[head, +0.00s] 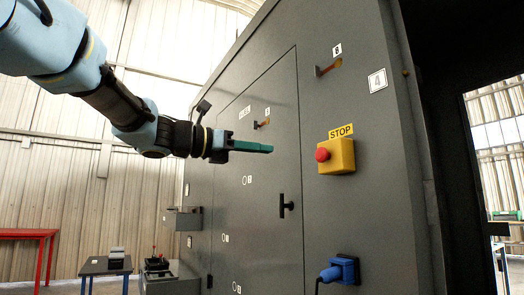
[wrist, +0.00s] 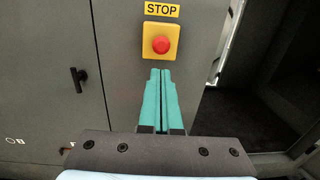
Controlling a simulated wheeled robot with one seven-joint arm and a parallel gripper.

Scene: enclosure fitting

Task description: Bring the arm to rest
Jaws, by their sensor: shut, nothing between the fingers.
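My gripper (head: 268,148) has green fingers and is shut and empty. In the head view my blue and black arm reaches in from the upper left, and the fingers point right in front of the grey enclosure (head: 230,205). In the wrist view the two fingers (wrist: 160,73) lie side by side with only a thin line between them. Their tips appear just below the yellow box with the red stop button (wrist: 161,45). The same stop button (head: 323,155) is to the right of the fingertips in the head view, with a visible gap. Nothing hides the gripper.
The enclosure front carries a black door handle (head: 286,206), a blue plug in a socket (head: 338,271) and a small red-handled lever (head: 327,70). A dark opening (wrist: 270,80) lies to the right. A red table (head: 40,236) and a dark table (head: 105,267) stand at lower left.

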